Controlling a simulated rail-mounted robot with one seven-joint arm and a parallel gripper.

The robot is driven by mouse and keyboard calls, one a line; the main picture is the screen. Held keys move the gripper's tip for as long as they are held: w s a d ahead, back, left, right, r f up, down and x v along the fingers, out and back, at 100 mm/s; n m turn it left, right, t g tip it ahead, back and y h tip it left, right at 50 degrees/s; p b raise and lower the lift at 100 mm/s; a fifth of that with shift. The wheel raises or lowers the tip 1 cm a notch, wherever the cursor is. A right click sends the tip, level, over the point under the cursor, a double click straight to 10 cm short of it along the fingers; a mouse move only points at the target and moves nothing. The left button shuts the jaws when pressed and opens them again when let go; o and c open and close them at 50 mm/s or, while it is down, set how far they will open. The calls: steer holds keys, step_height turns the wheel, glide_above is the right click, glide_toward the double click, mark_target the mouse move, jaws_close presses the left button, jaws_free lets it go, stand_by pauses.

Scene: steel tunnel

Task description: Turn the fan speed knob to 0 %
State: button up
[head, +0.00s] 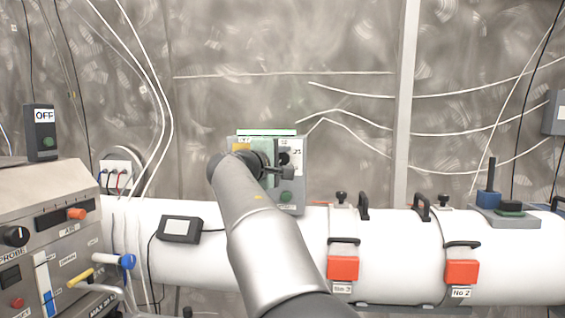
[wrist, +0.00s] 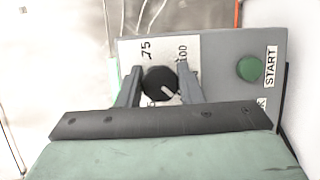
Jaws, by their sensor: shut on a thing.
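The fan speed knob (wrist: 160,84) is a round black knob with a white pointer line, on a white scale on a grey control box (wrist: 222,62). In the wrist view the marks 75 and 100 show beside it, and the pointer slants toward the lower right. The rest of the scale is hidden by my gripper. My gripper (wrist: 158,80) has one finger on each side of the knob and is shut on it. In the head view the control box (head: 293,190) is on the wall behind my arm, which hides much of its face.
A green button (wrist: 249,68) labelled START sits on the same box. A white pipe (head: 390,245) with red-tagged clamps (head: 343,268) runs below. A grey instrument panel (head: 50,230) stands at the left, with a small black display (head: 180,229) on the pipe.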

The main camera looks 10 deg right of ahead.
stand_by(0.4)
steer(key=o, duration=1)
steer(key=shift+d, duration=0.1)
steer(key=shift+c, duration=0.2)
steer(key=shift+s, duration=0.1)
steer(key=b+v, duration=0.2)
steer(key=v, duration=1.5)
steer(key=shift+b, duration=0.35)
steer(key=shift+f, duration=0.1)
